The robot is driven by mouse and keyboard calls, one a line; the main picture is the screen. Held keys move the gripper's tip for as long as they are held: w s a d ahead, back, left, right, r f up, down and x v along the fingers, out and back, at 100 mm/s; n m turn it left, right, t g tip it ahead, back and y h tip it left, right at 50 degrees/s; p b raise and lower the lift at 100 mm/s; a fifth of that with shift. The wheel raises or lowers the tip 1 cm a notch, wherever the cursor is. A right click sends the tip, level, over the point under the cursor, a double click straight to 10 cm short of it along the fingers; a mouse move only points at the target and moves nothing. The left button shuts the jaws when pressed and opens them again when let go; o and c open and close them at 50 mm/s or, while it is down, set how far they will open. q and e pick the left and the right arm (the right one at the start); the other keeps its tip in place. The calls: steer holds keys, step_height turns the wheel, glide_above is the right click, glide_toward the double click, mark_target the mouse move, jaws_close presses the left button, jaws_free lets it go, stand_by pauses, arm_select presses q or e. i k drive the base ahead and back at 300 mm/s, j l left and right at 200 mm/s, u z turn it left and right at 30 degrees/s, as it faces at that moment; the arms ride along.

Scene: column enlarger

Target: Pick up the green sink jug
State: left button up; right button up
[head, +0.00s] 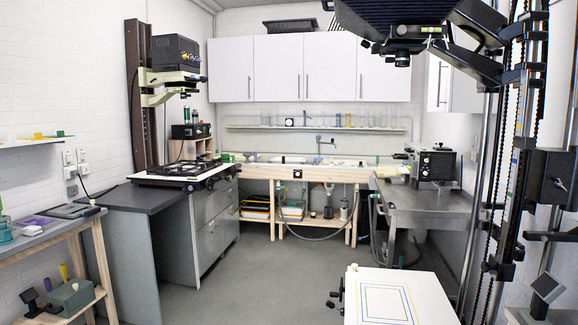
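A small green object (227,157) stands at the left end of the long wooden sink bench (262,171) against the back wall. It may be the green sink jug, but it is too small to tell its shape. Another green-tinted vessel (5,231) is cut by the left edge of the view, on the left side table. Neither of my grippers shows in the head view, and nothing is seen touching these things.
A column enlarger (175,60) stands on the left cabinet (208,215). A metal bench (430,205) holds a dark device (433,163) at the right. A white-topped easel table (388,297) and tall dark columns fill the front right. The grey floor (250,277) in the middle is clear.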

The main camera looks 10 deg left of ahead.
mark_target(225, 158)
steer(key=i+u, duration=0.2)
steer(key=i, duration=0.4)
steer(key=i+u, duration=0.15)
steer(key=i, duration=0.45)
steer(key=i+l+u, duration=0.2)
steer(key=i, duration=0.4)
steer(key=i+l+u, duration=0.15)
steer(key=i, duration=0.45)
steer(key=i+z, duration=0.1)
steer(key=i, duration=0.4)
steer(key=i+j+z, duration=0.1)
steer(key=i, duration=0.4)
steer(key=i+j+z, duration=0.1)
steer(key=i, duration=0.4)
steer(key=i+j+z, duration=0.15)
steer(key=i, duration=0.35)
steer(key=i+z, duration=0.2)
steer(key=i, duration=0.85)
steer(key=i+z, duration=0.2)
steer(key=i, duration=0.9)
steer(key=i+u, duration=0.25)
steer(key=i, duration=0.7)
